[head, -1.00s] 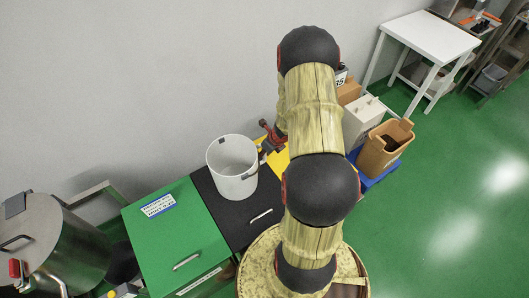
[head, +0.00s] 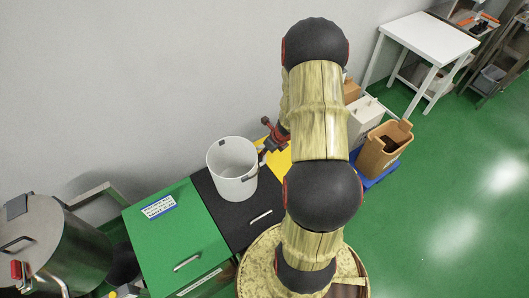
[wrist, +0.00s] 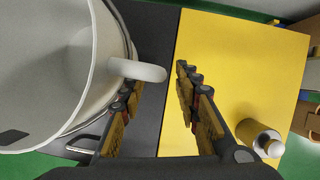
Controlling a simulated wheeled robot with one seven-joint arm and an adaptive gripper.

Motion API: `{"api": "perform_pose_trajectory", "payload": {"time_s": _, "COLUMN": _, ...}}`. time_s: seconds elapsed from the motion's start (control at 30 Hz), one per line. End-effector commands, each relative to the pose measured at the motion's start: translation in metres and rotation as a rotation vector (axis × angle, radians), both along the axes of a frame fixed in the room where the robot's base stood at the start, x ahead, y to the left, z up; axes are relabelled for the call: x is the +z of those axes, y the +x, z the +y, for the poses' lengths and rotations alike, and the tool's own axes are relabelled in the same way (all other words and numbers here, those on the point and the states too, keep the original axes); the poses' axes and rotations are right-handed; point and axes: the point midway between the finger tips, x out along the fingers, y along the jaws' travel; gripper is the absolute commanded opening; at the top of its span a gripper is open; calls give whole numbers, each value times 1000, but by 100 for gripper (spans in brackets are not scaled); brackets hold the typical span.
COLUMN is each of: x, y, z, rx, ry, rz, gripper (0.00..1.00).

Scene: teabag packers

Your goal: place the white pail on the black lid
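The white pail (head: 236,188) stands upright on the black lid (head: 232,214), towards its back, close to the wall. In the wrist view the pail (wrist: 40,105) fills the left side, and its white handle (wrist: 137,70) sticks out towards the space between the fingers. My gripper (head: 264,151) is just right of the pail in the head view, mostly seen from above. In the wrist view my gripper (wrist: 158,85) is open, with a wide gap between its fingers and nothing clamped. The left finger is close beside the pail; I cannot tell whether it touches.
A green lid (head: 172,236) lies left of the black one. A steel drum (head: 75,255) stands far left. Brown and white bins and a white table (head: 432,37) stand right.

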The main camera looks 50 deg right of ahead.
Motion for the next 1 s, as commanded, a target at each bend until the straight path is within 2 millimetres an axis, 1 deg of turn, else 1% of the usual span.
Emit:
{"api": "perform_pose_trajectory", "payload": {"time_s": 0.03, "x": 15, "y": -4, "z": 0, "rx": -2, "ry": -2, "rz": -2, "gripper": 32}}
{"api": "perform_pose_trajectory", "payload": {"time_s": 0.1, "x": 29, "y": -10, "z": 0, "rx": -1, "ry": -2, "rz": -2, "gripper": 32}}
{"api": "perform_pose_trajectory", "payload": {"time_s": 0.3, "x": 60, "y": -23, "z": 1, "rx": 1, "ry": -1, "rz": -1, "gripper": 32}}
{"api": "perform_pose_trajectory", "payload": {"time_s": 0.43, "x": 71, "y": -29, "z": 1, "rx": 0, "ry": 0, "rz": -1, "gripper": 32}}
{"api": "perform_pose_trajectory", "payload": {"time_s": 0.6, "x": 75, "y": -31, "z": 2, "rx": -2, "ry": 1, "rz": 0, "gripper": 32}}
{"api": "perform_pose_trajectory", "payload": {"time_s": 0.67, "x": 78, "y": -29, "z": 1, "rx": -14, "ry": -2, "rz": -3, "gripper": 32}}
{"api": "perform_pose_trajectory", "payload": {"time_s": 0.73, "x": 90, "y": -21, "z": -2, "rx": -63, "ry": -14, "rz": -18, "gripper": 32}}
{"api": "perform_pose_trajectory", "payload": {"time_s": 0.77, "x": 98, "y": -16, "z": -4, "rx": -101, "ry": -21, "rz": -28, "gripper": 32}}
{"api": "perform_pose_trajectory", "payload": {"time_s": 0.87, "x": 142, "y": 8, "z": -10, "rx": -306, "ry": -40, "rz": -93, "gripper": 32}}
{"api": "perform_pose_trajectory", "payload": {"time_s": 0.9, "x": 164, "y": 18, "z": -11, "rx": -418, "ry": -39, "rz": -131, "gripper": 32}}
{"api": "perform_pose_trajectory", "payload": {"time_s": 0.97, "x": 201, "y": 30, "z": -9, "rx": -600, "ry": -24, "rz": -201, "gripper": 32}}
{"api": "perform_pose_trajectory", "payload": {"time_s": 1.0, "x": 225, "y": 35, "z": -5, "rx": -725, "ry": -1, "rz": -252, "gripper": 32}}
